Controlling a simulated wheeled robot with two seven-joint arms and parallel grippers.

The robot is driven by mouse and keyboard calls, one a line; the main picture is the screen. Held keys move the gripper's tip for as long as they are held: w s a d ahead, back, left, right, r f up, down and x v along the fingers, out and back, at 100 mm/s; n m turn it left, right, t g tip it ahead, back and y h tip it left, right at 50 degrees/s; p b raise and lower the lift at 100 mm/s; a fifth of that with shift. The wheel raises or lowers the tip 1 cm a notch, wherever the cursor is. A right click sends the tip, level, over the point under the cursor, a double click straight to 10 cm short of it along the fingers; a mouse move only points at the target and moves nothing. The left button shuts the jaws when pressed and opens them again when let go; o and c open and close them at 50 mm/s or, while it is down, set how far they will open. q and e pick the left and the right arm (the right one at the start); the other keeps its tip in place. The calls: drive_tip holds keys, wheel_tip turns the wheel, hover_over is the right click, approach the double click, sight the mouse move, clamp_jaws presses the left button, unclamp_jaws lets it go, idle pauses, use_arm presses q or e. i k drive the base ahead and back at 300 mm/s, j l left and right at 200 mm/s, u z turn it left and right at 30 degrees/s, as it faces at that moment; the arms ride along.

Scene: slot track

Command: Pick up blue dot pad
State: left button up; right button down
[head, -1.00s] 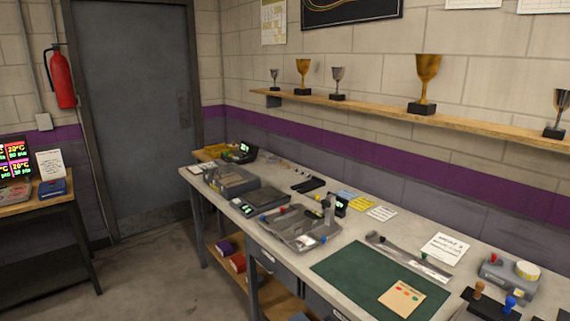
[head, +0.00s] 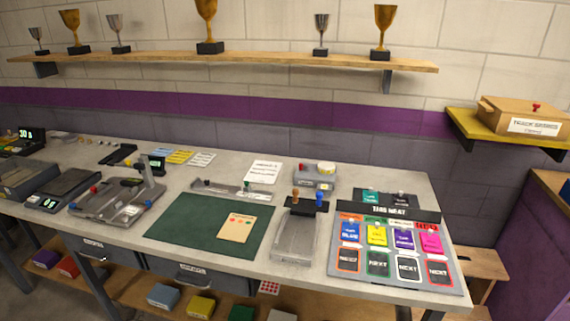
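I cannot make out a pad with blue dots for certain in the head view. A blue block (head: 163,296) lies on the low shelf under the workbench. A blue card (head: 351,233) sits in the upper row of the board at the bench's right end. Neither of my grippers is in view.
The workbench (head: 232,163) runs across the view. It carries a green mat (head: 190,222), a grey tray (head: 296,238), a stand with orange and blue handled tools (head: 307,204), and several devices at left. Yellow (head: 200,306) and green (head: 242,313) blocks lie below. Trophies line the wall shelf (head: 270,61).

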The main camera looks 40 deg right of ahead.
sight(319, 196)
drive_tip(key=z, duration=1.45)
